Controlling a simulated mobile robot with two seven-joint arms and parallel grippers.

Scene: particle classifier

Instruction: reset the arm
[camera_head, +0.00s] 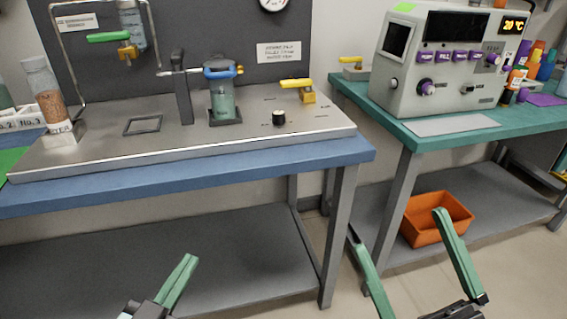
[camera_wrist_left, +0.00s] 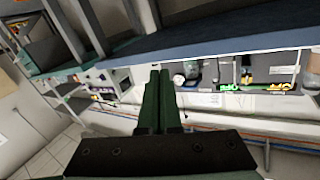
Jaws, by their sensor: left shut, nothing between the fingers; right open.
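My left gripper (camera_head: 178,284) is low in the head view, in front of the blue-topped bench (camera_head: 240,158) and below its top. Its green fingers are together with nothing between them, and they also show shut in the left wrist view (camera_wrist_left: 160,98). My right gripper (camera_head: 407,245) is at the lower right of the head view. Its green fingers are spread wide apart and empty. Neither gripper touches anything that I can see.
On the blue bench a metal plate carries a blue-lidded jar (camera_head: 222,95), a yellow-handled valve (camera_head: 300,90) and a jar of brown grains (camera_head: 47,95). A grey machine (camera_head: 432,60) stands on the green bench (camera_head: 470,128). An orange bin (camera_head: 420,228) sits on its lower shelf.

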